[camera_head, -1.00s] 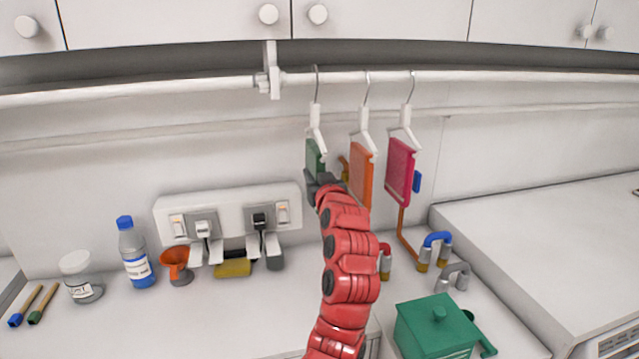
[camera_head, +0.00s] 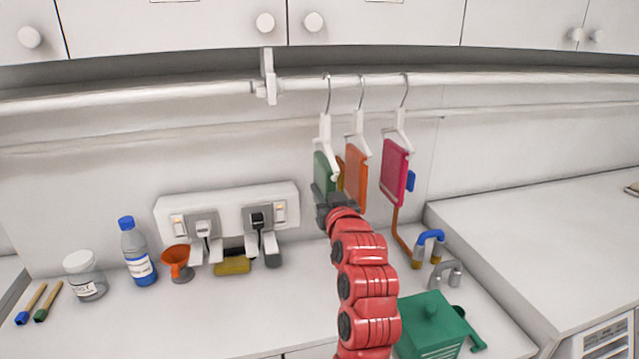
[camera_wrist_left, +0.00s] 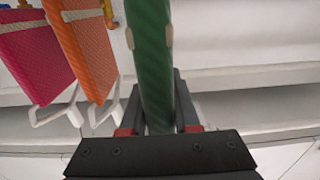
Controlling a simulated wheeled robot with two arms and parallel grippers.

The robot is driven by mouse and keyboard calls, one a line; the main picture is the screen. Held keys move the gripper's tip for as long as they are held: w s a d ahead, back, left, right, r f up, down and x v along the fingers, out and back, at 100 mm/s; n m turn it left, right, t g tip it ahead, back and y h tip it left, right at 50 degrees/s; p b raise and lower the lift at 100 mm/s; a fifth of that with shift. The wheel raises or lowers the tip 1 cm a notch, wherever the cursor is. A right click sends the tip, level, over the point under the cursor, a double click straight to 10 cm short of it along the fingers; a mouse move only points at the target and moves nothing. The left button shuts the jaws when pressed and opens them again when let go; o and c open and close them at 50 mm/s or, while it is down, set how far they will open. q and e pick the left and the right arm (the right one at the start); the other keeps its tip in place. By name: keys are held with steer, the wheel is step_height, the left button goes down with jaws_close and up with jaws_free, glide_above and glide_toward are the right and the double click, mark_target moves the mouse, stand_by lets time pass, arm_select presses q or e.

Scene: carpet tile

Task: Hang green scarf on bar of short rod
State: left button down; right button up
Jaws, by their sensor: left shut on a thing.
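The green scarf (camera_head: 323,168) is folded over a white hanger (camera_head: 325,132), the leftmost of the hanging row. The hanger's hook is at the white rod (camera_head: 450,77), right of a bracket; I cannot tell whether the rod bears its weight. My left gripper (camera_head: 322,197) is shut on the lower part of the green scarf. In the left wrist view the green scarf (camera_wrist_left: 150,45) runs between the fingers of my left gripper (camera_wrist_left: 158,112). My right gripper is not in view.
An orange scarf (camera_head: 356,178) and a pink scarf (camera_head: 394,172) hang on hangers close to the right. The bracket (camera_head: 268,78) interrupts the rod on the left; the rod left of it is bare. Below stand sockets (camera_head: 228,215), a bottle (camera_head: 137,255) and a green box (camera_head: 430,325).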

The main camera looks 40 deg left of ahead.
arm_select(q)
steer(key=b+v, duration=0.8)
steer(key=v, duration=3.4)
steer(key=shift+s+d+r+b, duration=0.15)
steer(key=shift+s+b, duration=0.25)
steer(key=shift+w, duration=0.15)
